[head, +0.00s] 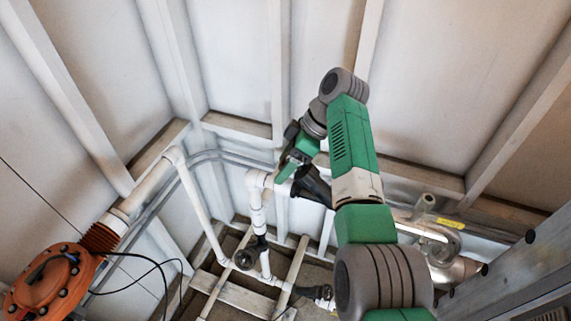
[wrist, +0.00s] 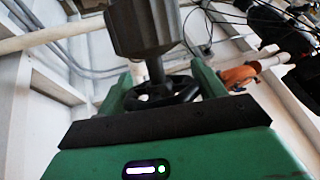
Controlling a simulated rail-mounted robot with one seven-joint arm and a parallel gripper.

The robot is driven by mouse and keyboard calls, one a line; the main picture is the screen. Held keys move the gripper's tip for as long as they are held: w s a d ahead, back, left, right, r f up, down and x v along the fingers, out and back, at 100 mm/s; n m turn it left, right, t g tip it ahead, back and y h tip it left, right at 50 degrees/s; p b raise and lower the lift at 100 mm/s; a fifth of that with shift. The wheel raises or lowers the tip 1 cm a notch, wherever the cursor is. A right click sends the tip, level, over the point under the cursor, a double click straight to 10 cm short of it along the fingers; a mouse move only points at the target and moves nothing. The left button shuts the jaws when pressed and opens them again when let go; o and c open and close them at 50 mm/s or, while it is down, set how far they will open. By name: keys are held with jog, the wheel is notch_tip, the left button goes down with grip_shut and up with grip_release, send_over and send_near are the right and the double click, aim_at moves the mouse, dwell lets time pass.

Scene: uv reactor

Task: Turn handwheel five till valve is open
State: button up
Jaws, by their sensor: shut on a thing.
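In the wrist view a black handwheel (wrist: 162,91) with a stem sits between the two green fingers of my gripper (wrist: 160,88). The fingers are shut on the wheel, one at each side. A grey block-shaped body (wrist: 143,28) stands just beyond the wheel, on the same stem. In the head view my gripper (head: 288,160) is by the back wall, near the white pipes. The held wheel is not clearly seen there. No number is readable on it, and the valve's state cannot be told.
White pipes (head: 257,205) run below and left of my gripper. An orange housing (head: 50,280) with black cables stands at lower left. Metal piping (head: 440,245) lies right of my arm. Ribbed walls close in behind.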

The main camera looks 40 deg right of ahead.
jog(key=shift+d+f, duration=0.15)
jog(key=shift+f, duration=0.1)
jog(key=o, duration=0.7)
jog(key=shift+d, duration=0.1)
jog(key=shift+r, duration=0.1)
jog(key=shift+r, duration=0.1)
jog(key=b+v, duration=0.2)
jog(key=v, duration=0.5)
jog(key=shift+s+d+r, duration=0.1)
jog(key=shift+d+r, duration=0.05)
jog(key=shift+r, duration=0.1)
